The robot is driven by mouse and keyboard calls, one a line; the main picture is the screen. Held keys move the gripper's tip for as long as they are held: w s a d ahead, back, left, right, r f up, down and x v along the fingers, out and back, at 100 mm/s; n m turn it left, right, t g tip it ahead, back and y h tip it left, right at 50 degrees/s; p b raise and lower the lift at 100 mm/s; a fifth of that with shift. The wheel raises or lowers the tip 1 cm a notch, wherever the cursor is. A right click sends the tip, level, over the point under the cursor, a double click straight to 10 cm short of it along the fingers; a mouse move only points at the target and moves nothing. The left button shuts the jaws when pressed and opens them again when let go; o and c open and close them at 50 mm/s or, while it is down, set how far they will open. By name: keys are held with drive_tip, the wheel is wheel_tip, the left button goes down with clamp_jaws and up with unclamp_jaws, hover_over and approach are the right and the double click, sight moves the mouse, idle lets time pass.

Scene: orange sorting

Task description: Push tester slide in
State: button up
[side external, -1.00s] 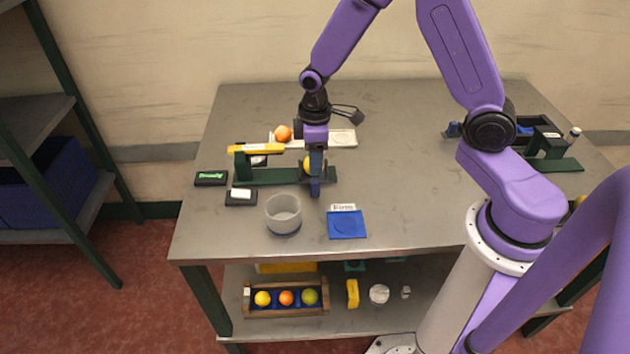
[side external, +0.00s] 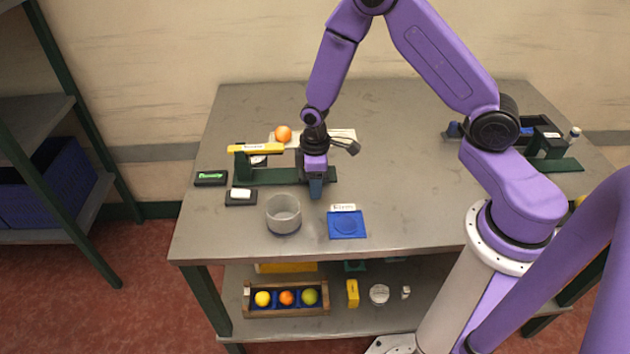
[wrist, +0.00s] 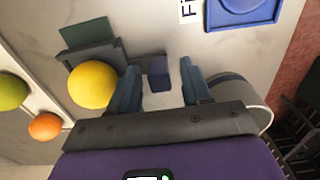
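The tester has a dark green base (side external: 275,176) and a yellow top arm (side external: 256,148) at the left of the table. My gripper (side external: 316,194) points down at the right end of this base. In the wrist view my gripper (wrist: 160,88) is open, with its two blue fingers apart. A small dark blue block (wrist: 158,73), perhaps the slide's handle, shows between the fingers with gaps on both sides. A yellow fruit (wrist: 92,84) sits beside the left finger, near a green plate (wrist: 95,50). My gripper hides this fruit in the side view.
A grey cup (side external: 283,213) and a blue labelled pad (side external: 347,224) stand in front. An orange (side external: 283,133) rests on a white tray (side external: 343,136) behind. A small green-lit display (side external: 210,178) and a black box with a white top (side external: 241,196) are at left. The table's middle right is clear.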

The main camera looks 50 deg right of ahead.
clamp_jaws()
drive_tip(key=w+a, duration=0.7)
drive_tip(key=shift+w+a, duration=0.3)
drive_tip(key=shift+o, duration=0.7)
unclamp_jaws()
drive_tip(key=shift+a, duration=0.1)
wheel_tip(320, 180, up, 18)
drive_tip(key=shift+f, duration=0.25)
